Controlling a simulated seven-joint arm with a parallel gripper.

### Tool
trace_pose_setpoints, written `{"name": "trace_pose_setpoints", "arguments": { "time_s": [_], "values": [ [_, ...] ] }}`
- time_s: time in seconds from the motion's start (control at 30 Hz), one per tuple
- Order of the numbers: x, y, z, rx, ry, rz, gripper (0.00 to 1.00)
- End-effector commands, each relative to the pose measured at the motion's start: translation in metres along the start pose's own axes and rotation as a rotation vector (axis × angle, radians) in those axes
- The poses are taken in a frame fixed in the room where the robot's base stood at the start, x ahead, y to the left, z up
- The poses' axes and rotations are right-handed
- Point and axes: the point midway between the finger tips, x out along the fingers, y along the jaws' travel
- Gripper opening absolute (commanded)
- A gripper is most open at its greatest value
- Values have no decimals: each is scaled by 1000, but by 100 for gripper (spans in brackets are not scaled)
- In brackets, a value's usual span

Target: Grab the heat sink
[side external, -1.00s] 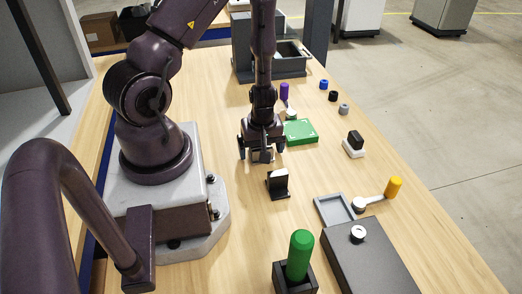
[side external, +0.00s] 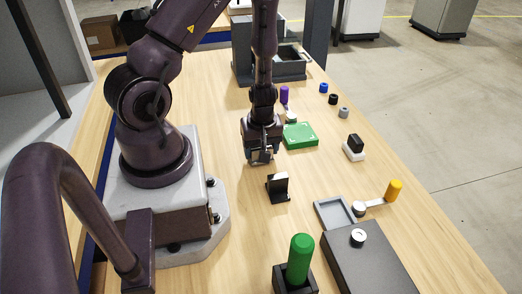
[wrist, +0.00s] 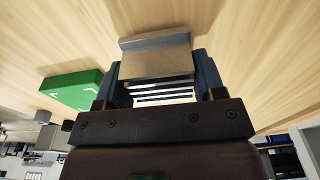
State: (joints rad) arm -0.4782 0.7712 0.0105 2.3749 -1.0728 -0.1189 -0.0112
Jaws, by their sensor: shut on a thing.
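The heat sink (wrist: 156,58) is a grey metal block with a flat plate and several thin fins. In the wrist view it sits between the two blue-grey fingers of my gripper (wrist: 158,88), which are shut on it. In the side external view my gripper (side external: 261,155) hangs over the table, left of the green board, with the heat sink (side external: 262,157) partly hidden between the fingers. From these views I cannot tell exactly how far it is above the table.
A green board (side external: 300,135) lies just right of my gripper. A black upright holder (side external: 278,187) stands close in front. A black-and-white block (side external: 354,148), a grey tray (side external: 335,212), a dark box (side external: 365,262) and a green-handled tool (side external: 299,258) are further off.

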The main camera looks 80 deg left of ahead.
Motion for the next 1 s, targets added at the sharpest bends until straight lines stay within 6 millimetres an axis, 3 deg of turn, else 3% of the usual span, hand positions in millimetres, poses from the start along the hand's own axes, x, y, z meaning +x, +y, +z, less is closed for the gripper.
{"name": "trace_pose_setpoints", "arguments": {
  "time_s": [0.63,1.0],
  "values": [
    [-72,2,-8,4,-1,11,36],
    [-88,1,-10,-1,-3,7,36]
  ]
}}
